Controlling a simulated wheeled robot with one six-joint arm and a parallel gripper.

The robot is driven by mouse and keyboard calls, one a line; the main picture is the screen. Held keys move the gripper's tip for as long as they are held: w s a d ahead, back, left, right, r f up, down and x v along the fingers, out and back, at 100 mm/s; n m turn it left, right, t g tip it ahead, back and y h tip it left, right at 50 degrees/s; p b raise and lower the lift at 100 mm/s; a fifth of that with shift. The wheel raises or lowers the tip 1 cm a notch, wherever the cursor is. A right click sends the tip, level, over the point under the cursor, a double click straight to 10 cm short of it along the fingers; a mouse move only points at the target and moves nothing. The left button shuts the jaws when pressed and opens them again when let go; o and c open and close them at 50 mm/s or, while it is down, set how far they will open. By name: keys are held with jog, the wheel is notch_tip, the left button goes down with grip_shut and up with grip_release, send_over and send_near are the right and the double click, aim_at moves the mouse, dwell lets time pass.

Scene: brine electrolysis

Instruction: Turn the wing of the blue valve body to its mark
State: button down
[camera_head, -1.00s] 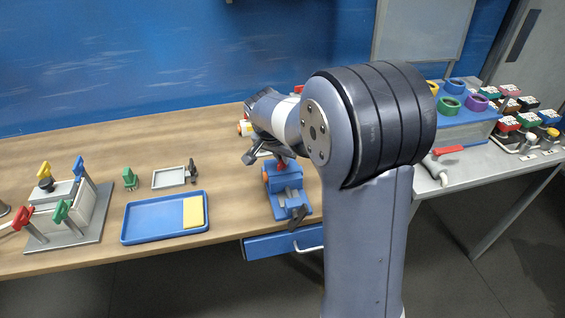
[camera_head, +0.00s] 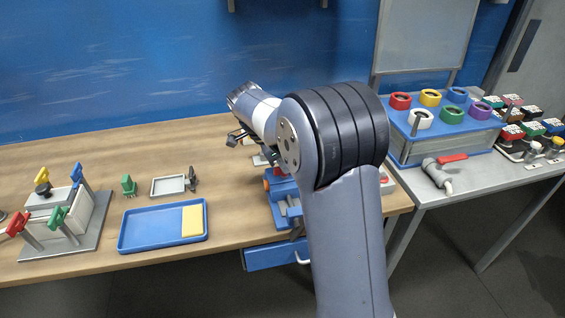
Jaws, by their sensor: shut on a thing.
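A blue wing-shaped piece (camera_head: 76,176) stands at the back right of a pale block fixture (camera_head: 98,228) on the left of the bench. A separate blue block-like body (camera_head: 280,215) with an orange knob (camera_head: 268,184) sits near the front edge, partly behind my arm. I cannot tell for sure which is the blue valve body, and I see no mark. My gripper (camera_head: 240,138) shows only in part as dark pieces left of my arm, above the bench behind the blue block. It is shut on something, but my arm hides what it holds.
A blue tray (camera_head: 140,232) with a yellow pad (camera_head: 193,221) and a small grey tray (camera_head: 168,186) lie mid-bench. A ring-topped blue box (camera_head: 443,141) and a red-handled pipe fitting (camera_head: 437,174) are on the right table.

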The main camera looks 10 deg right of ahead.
jog(key=shift+m, duration=0.5)
jog(key=c, duration=1.5)
grip_release()
jog(key=v, duration=1)
jog(key=shift+w+a+r, duration=0.1)
jog(key=shift+w+r, duration=0.1)
jog(key=shift+r, duration=0.2)
